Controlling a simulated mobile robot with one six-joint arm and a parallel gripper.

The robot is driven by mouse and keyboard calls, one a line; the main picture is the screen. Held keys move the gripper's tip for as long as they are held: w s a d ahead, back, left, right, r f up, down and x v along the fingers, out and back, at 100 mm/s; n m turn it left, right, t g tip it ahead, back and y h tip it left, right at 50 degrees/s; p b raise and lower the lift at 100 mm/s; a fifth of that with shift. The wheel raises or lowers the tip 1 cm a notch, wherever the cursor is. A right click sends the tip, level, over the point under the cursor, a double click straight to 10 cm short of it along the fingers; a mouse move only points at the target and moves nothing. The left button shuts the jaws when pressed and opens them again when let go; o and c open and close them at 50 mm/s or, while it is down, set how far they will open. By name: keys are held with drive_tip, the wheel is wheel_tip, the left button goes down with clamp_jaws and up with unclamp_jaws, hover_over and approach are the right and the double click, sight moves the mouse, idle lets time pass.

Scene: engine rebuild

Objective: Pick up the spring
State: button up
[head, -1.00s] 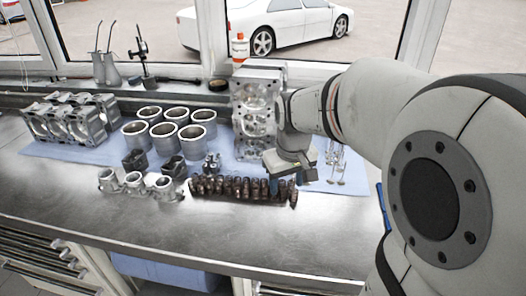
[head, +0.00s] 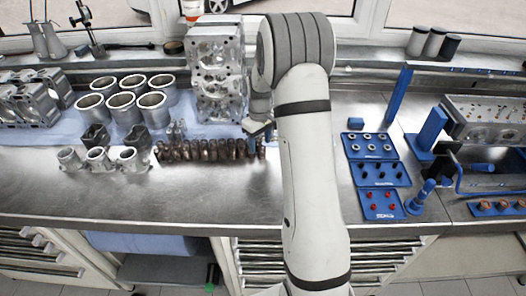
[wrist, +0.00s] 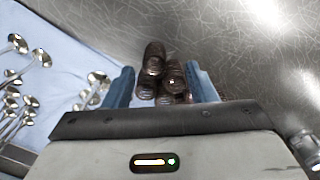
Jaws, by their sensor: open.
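A row of dark brown springs (head: 208,150) stands on the metal bench near the front edge of the blue cloth. My gripper (head: 259,136) is at the right end of that row. In the wrist view, the two blue fingers of my gripper (wrist: 161,88) are apart, with nothing held between them. Several springs (wrist: 153,57) show between and just beyond the fingers, close together. The gripper body hides the lower part of the nearer ones. I cannot tell whether the fingers touch any spring.
Silver valves (wrist: 40,56) lie on the blue cloth (wrist: 75,50) left of the fingers. A cylinder head (head: 217,75) stands behind the spring row, with cylinder liners (head: 122,104) to its left. Blue racks (head: 377,173) stand right of my arm. Bare bench lies in front of the springs.

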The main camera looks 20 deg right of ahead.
sight(262, 152)
drive_tip(key=shift+d+f+p, duration=0.15)
drive_tip(key=shift+f+p, duration=0.2)
drive_tip(key=shift+f, duration=0.8)
drive_tip(key=shift+d+f+p, duration=0.15)
drive_tip(key=shift+f+p, duration=0.15)
drive_tip(key=shift+f, duration=0.8)
drive_tip(key=c, duration=1)
